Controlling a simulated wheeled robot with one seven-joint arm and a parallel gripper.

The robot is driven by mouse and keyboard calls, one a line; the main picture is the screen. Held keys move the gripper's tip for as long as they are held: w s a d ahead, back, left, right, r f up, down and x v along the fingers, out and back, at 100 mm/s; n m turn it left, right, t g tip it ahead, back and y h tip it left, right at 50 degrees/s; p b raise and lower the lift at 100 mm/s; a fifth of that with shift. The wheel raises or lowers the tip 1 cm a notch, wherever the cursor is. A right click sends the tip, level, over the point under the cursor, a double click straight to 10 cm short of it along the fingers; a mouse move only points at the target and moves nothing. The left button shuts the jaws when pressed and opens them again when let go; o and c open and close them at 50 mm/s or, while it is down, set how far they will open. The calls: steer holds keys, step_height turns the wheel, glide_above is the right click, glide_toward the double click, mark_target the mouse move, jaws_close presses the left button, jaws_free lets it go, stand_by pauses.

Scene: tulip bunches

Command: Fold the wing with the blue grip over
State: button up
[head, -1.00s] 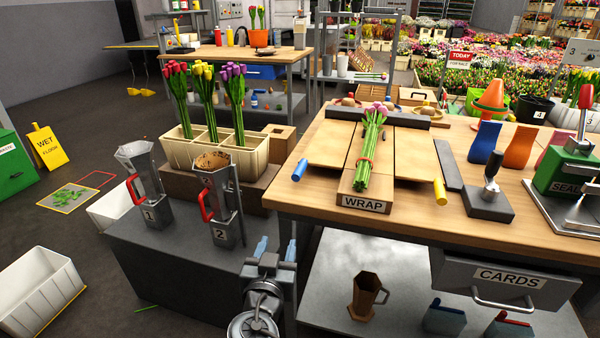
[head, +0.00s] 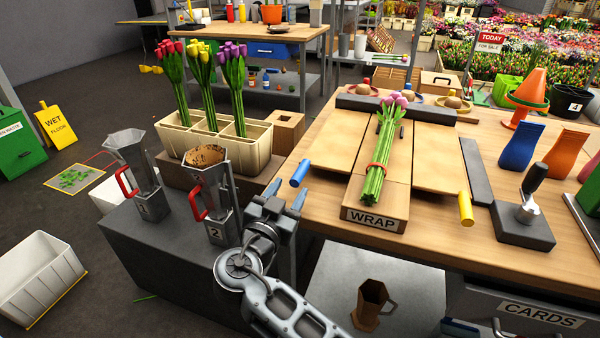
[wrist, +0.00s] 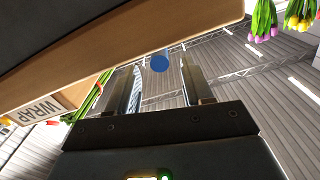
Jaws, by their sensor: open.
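The wrapping board (head: 374,221) marked WRAP lies on the wooden table with a tied bunch of pink-purple tulips (head: 377,170) on its middle. Its left wing (head: 333,142) lies open and flat, with the blue grip (head: 299,173) sticking out at its near left corner. The right wing (head: 432,150) also lies flat, with a yellow grip (head: 466,209). My gripper (head: 287,193) is open and empty at the table's left edge, just short of the blue grip. In the wrist view the round end of the blue grip (wrist: 159,62) shows between the fingers, apart from them.
A dark bar (head: 405,108) lies across the board's far end. A stamp on a dark block (head: 522,226) stands to the right. Numbered metal jugs (head: 215,190) and a cream flower crate (head: 215,143) stand left of my arm.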

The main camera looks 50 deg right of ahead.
mark_target(298, 177)
steer(key=shift+p+x, duration=0.4)
steer(key=shift+x, duration=2.75)
jaws_close()
